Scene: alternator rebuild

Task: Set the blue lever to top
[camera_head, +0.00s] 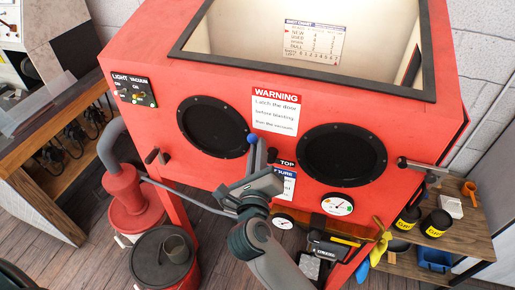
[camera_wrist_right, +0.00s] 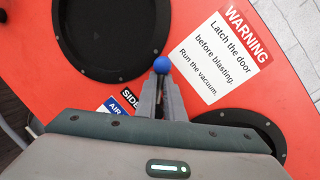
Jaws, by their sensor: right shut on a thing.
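The blue lever's round knob (camera_head: 252,138) shows at the front of the red blasting cabinet, between the two black round ports. It also shows in the wrist view (camera_wrist_right: 161,65) at the fingertips. My right gripper (camera_head: 262,156) reaches up from below, its fingers close together around the lever just under the knob. The lever's shaft and pivot are hidden by my gripper. My left gripper is not in view.
The red cabinet (camera_head: 210,75) fills the middle. A warning sign (camera_head: 274,112) is above the knob. A pressure gauge (camera_head: 338,205) is at lower right, and a latch handle (camera_head: 415,164) at the right edge. Light and vacuum switches (camera_head: 134,91) are at upper left.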

